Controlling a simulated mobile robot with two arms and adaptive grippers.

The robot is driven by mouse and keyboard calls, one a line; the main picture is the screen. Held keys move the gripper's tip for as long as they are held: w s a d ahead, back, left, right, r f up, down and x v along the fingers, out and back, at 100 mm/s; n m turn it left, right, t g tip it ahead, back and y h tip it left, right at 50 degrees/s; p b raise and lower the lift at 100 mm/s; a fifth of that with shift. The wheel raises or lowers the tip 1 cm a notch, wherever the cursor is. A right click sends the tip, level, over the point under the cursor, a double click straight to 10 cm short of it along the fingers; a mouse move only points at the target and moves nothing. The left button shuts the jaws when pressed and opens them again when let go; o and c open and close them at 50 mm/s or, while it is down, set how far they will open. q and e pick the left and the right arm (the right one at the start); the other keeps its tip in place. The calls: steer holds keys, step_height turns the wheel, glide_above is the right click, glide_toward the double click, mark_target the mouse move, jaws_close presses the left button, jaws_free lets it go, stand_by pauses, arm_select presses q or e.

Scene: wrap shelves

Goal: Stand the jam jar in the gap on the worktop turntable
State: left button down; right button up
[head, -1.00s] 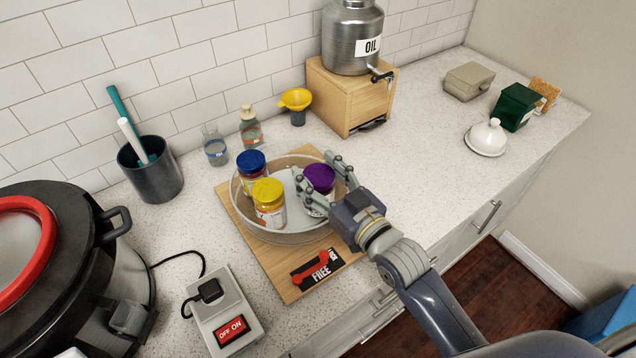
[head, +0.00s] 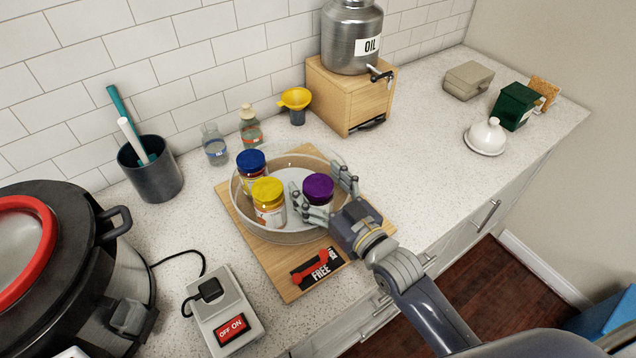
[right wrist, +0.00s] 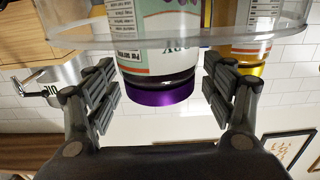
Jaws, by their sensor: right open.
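The jam jar, with a purple lid (head: 318,187), stands upright inside the round clear-walled turntable (head: 272,237), right of the yellow-lidded jar (head: 268,203) and the blue-lidded jar (head: 251,167). My right gripper (head: 315,178) reaches in over the turntable's right rim, its fingers spread on either side of the jam jar. The right wrist view shows the scene upside down, with the jam jar (right wrist: 160,70) between the open fingers (right wrist: 160,85) and a visible space on both sides. The jar's base is hidden in the head view. My left gripper is not in view.
The turntable rests on a wooden board (head: 290,285) with a red-and-black item (head: 318,268). Behind stand small bottles (head: 214,146), a yellow funnel (head: 296,99) and an oil canister (head: 352,38) on a wooden box. A dark cup and cooker stand left.

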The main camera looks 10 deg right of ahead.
steer(key=shift+r, duration=0.2)
steer(key=b+v, duration=0.3)
steer(key=v, duration=0.9)
steer(key=shift+f, duration=0.1)
